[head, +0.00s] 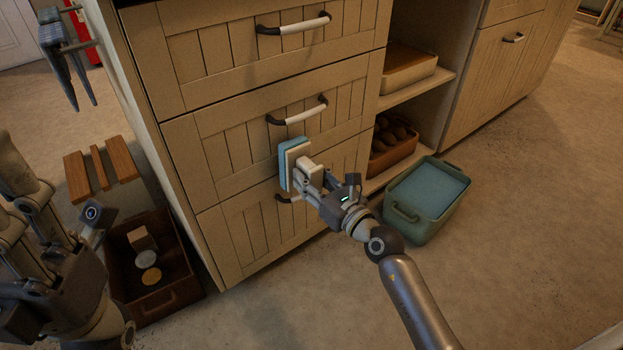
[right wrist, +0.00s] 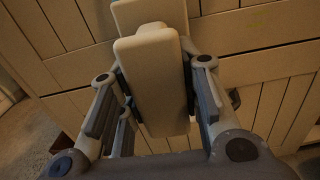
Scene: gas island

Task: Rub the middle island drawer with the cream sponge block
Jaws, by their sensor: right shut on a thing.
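My right gripper (head: 312,180) is shut on the cream sponge block (head: 298,155), which has a light blue pad on its left side. The pad is at the lower part of the middle drawer (head: 235,131), below its handle (head: 300,111); I cannot tell whether it touches the front. In the right wrist view the cream block (right wrist: 154,75) stands between the fingers, with the drawer boards behind it.
The top drawer (head: 210,50) and bottom drawer (head: 236,229) look shut. A green bin (head: 406,232) with blue contents stands on the floor at right. A brown crate (head: 165,300) with a few items lies at lower left. Open shelves (head: 425,95) hold trays.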

